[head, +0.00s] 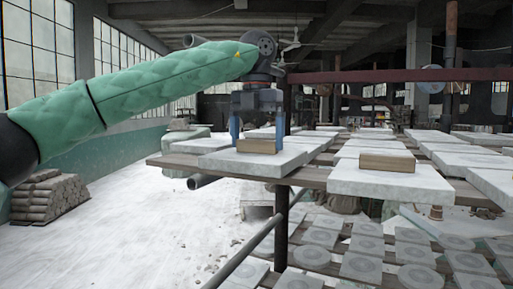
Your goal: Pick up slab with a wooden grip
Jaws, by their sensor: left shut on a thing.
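A pale square slab (220,160) with a tan wooden grip (256,146) on top is at the left end of the rack. My left gripper (257,132) comes down over it from above. Its two blue fingers stand at either end of the wooden grip and are shut on it. Whether the slab rests on the boards or hangs just above them, I cannot tell. A second pale slab (350,182) with a wooden grip (388,160) lies to the right, nearer to me. My right gripper does not show.
More pale slabs (462,161) cover the rack's wooden boards (315,177) behind and to the right. Lower shelves hold tiles with round marks (362,267). A dark upright post (281,228) stands below. Stacked rolls (48,196) lie at left; the white floor (140,235) between is open.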

